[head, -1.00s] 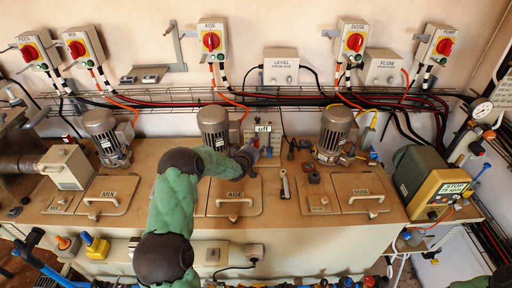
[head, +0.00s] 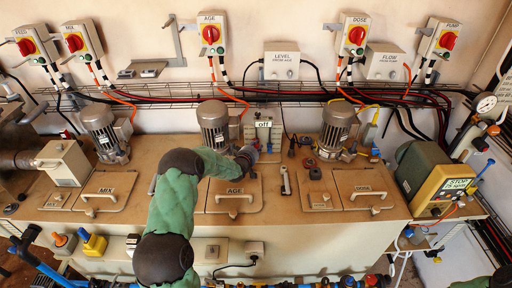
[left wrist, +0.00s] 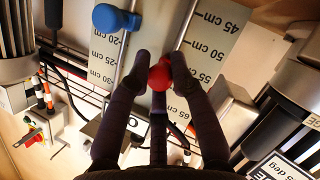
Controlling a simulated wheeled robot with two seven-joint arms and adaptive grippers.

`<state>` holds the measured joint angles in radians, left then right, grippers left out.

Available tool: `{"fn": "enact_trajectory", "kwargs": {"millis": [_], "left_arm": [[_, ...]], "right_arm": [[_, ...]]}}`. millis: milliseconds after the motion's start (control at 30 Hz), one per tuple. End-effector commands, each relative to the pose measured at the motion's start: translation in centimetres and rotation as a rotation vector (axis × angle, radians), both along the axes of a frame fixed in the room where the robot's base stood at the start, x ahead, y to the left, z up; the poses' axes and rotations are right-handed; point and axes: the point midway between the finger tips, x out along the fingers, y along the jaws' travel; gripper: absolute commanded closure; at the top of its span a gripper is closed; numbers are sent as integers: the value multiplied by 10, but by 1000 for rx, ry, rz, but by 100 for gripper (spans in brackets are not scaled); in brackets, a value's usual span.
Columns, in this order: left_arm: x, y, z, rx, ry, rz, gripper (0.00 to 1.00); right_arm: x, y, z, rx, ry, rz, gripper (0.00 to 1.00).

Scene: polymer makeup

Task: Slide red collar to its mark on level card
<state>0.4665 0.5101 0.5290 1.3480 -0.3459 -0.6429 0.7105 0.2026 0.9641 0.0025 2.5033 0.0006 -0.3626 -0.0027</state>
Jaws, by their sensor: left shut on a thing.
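My left gripper (left wrist: 160,68) is shut on the red collar (left wrist: 160,76), a small red knob on a thin rod. The rod runs along the pale level card (left wrist: 213,35), printed with a centimetre scale. In the left wrist view the collar lies near the 55 to 65 cm figures; its exact reading is hidden by my fingers. A blue collar (left wrist: 113,18) sits on a second rod, near the 20 cm figure. In the head view my left gripper (head: 248,154) is at the back of the bench, and the red collar is too small to make out. My right gripper is out of view.
A motor (head: 213,122) stands just left of my left gripper, and another motor (head: 335,130) stands to its right. A small "off" sign (head: 263,124) is close behind. Lidded hatches marked AGE (head: 235,196) and DOSE (head: 369,190) lie in front. Cables run along the wall rack.

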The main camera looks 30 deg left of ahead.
Motion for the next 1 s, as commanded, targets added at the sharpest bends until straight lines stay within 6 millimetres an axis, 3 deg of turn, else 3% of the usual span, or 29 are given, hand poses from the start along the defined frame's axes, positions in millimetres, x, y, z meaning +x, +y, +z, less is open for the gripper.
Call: {"fn": "enact_trajectory", "kwargs": {"millis": [300, 333, 400, 767, 1000], "left_arm": [[0, -1, -3, 0, 2, -2, 100], [0, -1, -2, 0, 2, -2, 72], [0, -1, -2, 0, 1, -2, 53], [-1, 0, -2, 0, 1, -1, 53], [-22, -3, 5, 0, 1, 0, 53]], "right_arm": [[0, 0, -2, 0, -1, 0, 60], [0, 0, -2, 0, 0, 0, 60], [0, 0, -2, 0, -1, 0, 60], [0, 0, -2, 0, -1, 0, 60], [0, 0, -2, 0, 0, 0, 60]]}}
